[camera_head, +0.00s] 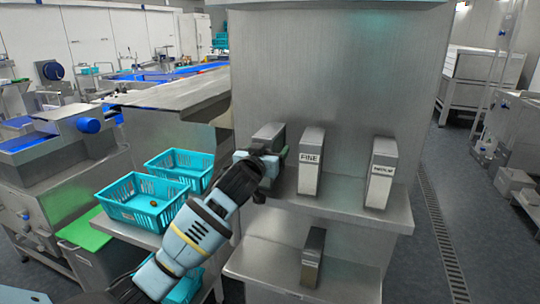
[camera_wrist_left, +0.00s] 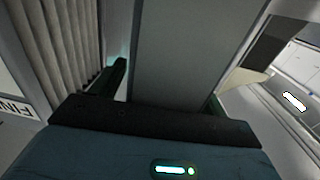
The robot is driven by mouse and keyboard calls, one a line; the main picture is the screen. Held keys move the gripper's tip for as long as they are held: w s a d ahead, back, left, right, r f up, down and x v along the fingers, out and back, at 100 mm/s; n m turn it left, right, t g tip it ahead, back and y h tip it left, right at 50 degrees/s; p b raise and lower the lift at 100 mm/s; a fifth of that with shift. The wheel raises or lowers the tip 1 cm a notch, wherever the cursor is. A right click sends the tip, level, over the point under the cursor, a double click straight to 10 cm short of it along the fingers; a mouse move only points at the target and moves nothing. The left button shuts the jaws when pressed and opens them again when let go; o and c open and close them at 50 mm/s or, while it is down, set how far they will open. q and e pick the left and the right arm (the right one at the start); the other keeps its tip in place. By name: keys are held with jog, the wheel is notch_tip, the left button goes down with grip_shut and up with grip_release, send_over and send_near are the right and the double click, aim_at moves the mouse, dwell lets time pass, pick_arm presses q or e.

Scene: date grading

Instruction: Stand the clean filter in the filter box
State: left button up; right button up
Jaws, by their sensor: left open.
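My left gripper (camera_head: 266,160) is open at the left end of the upper steel shelf, in front of a plain grey block-shaped unit (camera_head: 268,132). In the left wrist view its grey face (camera_wrist_left: 170,50) lies between the open fingers (camera_wrist_left: 165,88); I cannot tell whether they touch it. A grey upright unit labelled FINE (camera_head: 311,165) stands just right of it. Its pleated side (camera_wrist_left: 58,45) shows in the left wrist view. Another upright unit, apparently labelled MEDIUM (camera_head: 381,175), stands farther right. I cannot tell which is the clean filter or the filter box. My right gripper is not in view.
A smaller brownish-grey block (camera_head: 313,258) stands on the lower shelf (camera_head: 270,272). Teal crates (camera_head: 145,212) sit on a table at the left. The upper shelf (camera_head: 340,212) has free room between the labelled units. A steel wall rises behind it.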

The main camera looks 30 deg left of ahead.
aim_at(268, 137)
pick_arm(q)
jog(key=c, duration=1.3)
jog(key=shift+o, duration=0.2)
jog(key=shift+r, duration=0.1)
jog(key=shift+r, duration=0.55)
notch_tip(268, 137, up, 2)
jog(key=shift+r, duration=0.15)
jog(key=s+d+r, duration=0.1)
jog(key=s+d, duration=0.7)
jog(key=s, duration=0.5)
jog(key=shift+s+d+r, duration=0.15)
jog(key=shift+s+d, duration=0.1)
jog(key=shift+d, duration=0.1)
